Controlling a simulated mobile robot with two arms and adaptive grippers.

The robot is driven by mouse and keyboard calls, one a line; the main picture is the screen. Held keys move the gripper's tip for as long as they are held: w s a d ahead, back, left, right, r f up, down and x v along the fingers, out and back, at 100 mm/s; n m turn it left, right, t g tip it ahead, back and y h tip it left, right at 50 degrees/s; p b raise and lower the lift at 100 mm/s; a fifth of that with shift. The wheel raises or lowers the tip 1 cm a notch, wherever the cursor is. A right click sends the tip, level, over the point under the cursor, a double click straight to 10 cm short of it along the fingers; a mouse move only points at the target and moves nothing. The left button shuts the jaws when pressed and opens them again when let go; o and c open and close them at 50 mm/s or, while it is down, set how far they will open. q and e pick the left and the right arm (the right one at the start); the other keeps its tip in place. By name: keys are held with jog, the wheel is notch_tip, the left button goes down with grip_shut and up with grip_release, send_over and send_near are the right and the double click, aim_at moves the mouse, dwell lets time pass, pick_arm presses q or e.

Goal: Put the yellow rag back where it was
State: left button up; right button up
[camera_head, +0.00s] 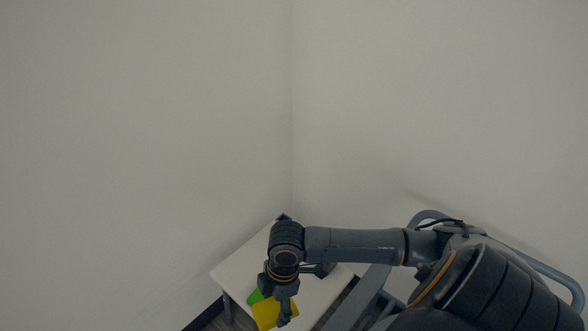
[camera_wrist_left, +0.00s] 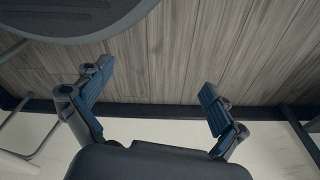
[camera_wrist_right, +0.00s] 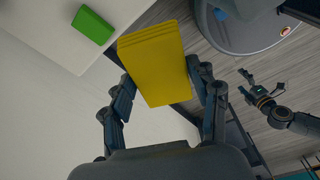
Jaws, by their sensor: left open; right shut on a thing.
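The yellow rag (camera_wrist_right: 155,65), a folded flat block, is between the fingers of my right gripper (camera_wrist_right: 168,98), which is shut on it. In the head view the rag (camera_head: 265,314) shows beside my right gripper (camera_head: 284,312), over the front part of a small white table (camera_head: 238,268). Part of the rag is hidden by the gripper there. In the right wrist view the rag appears beyond the table's edge; its height above the table is unclear. My left gripper (camera_wrist_left: 156,80) is open and empty above the wooden floor.
A green folded rag (camera_wrist_right: 92,25) lies on the white table, close to its edge. Two plain walls (camera_head: 150,130) meet in a corner behind the table. Wooden floor (camera_wrist_left: 170,60) is bare below my left gripper.

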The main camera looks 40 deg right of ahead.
jog(key=w+d+f+n+g+b, duration=0.15)
jog(key=d+f+n+b, duration=0.25)
jog(key=f+n+b, duration=0.4)
pick_arm(q)
jog(key=w+d+t+b, duration=0.1)
jog(key=w+b, duration=0.5)
jog(key=w, duration=0.2)
pick_arm(e)
jog(key=n, duration=0.5)
send_over(294, 321)
notch_tip(294, 321, down, 8)
jog(key=shift+g+h, duration=0.25)
jog(key=shift+h, duration=0.05)
jog(key=f, duration=0.1)
jog(key=f+b, duration=0.1)
jog(key=f, duration=0.2)
jog(key=shift+w+d+f+b, duration=0.25)
jog(key=shift+d+f+b, duration=0.05)
jog(key=shift+f+b, duration=0.05)
notch_tip(294, 321, down, 4)
jog(key=shift+r+b, duration=0.15)
jog(key=shift+b, duration=0.4)
jog(key=shift+f, duration=0.4)
pick_arm(q)
jog(key=w+v, duration=0.2)
jog(key=v, duration=0.7)
jog(key=shift+r+t, duration=0.3)
jog(key=shift+r, duration=0.3)
